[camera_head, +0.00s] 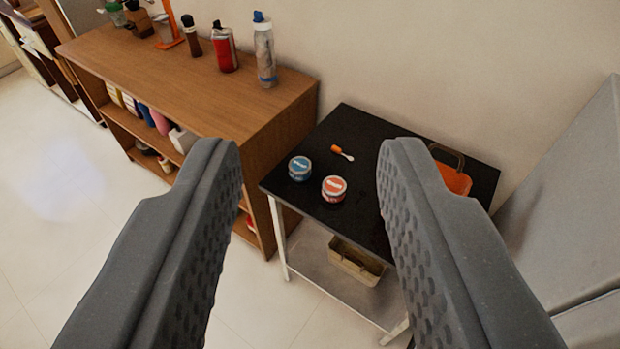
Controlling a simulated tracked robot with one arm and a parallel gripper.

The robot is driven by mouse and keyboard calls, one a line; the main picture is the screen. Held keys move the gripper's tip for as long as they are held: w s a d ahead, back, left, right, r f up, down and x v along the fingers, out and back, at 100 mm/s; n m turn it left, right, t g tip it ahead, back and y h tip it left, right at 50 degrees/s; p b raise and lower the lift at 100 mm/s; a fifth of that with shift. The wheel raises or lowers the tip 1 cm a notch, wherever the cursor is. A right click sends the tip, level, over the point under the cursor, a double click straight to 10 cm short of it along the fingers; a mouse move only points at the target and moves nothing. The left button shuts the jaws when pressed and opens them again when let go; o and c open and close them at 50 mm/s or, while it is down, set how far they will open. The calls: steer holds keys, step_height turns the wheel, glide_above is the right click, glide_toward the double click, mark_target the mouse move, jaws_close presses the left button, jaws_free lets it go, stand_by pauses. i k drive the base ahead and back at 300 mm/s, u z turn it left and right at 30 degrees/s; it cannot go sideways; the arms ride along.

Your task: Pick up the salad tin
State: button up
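Two small round tins stand upright on the black tabletop (345,127). A blue tin (299,168) is on the left, and a red-orange tin (333,189) is just to its right and nearer. Their labels are too small to read, so I cannot tell which is the salad tin. My gripper (310,155) is open and empty, with its two grey fingers wide apart. Both tins appear between the fingers, farther off and not touched. The right finger hides part of the tabletop.
An orange-handled brush (342,152) lies behind the tins. An orange container (455,180) is partly hidden by the right finger. A wooden shelf unit (150,75) holding bottles stands left. A beige bin (355,262) sits below. A grey cabinet (570,200) stands right.

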mark_target(300, 168)
steer(key=u, duration=0.1)
steer(key=i, duration=0.95)
steer(key=z, duration=0.05)
